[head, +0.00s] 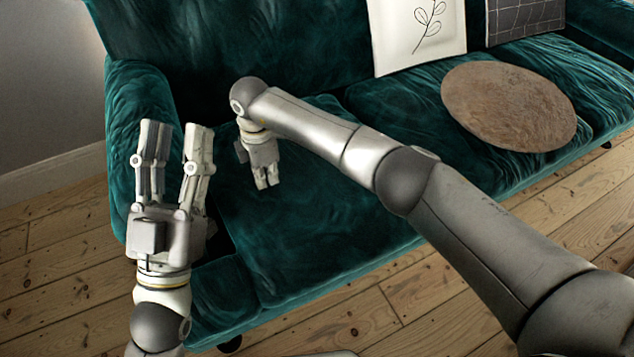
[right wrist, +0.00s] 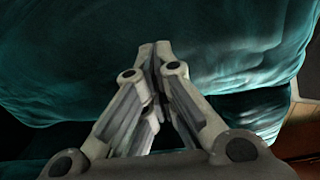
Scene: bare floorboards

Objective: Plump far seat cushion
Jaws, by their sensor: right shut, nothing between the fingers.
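A teal velvet sofa has a left seat cushion (head: 320,225) in the front middle of the head view and a right seat cushion (head: 400,105) beyond it. My right gripper (head: 268,186) is shut and empty, pointing down at the left seat cushion near its back. In the right wrist view its closed fingertips (right wrist: 155,46) are against or just above teal fabric (right wrist: 220,50); I cannot tell whether they touch. My left gripper (head: 177,126) is open and empty, raised in front of the sofa's left armrest (head: 130,95). My right arm hides part of both seat cushions.
A round brown pillow (head: 508,106) lies on the right seat cushion. A white pillow with a leaf drawing (head: 415,35) and a dark grid pillow (head: 525,20) lean on the backrest. Bare floorboards (head: 420,290) lie in front. A grey wall (head: 45,90) is at left.

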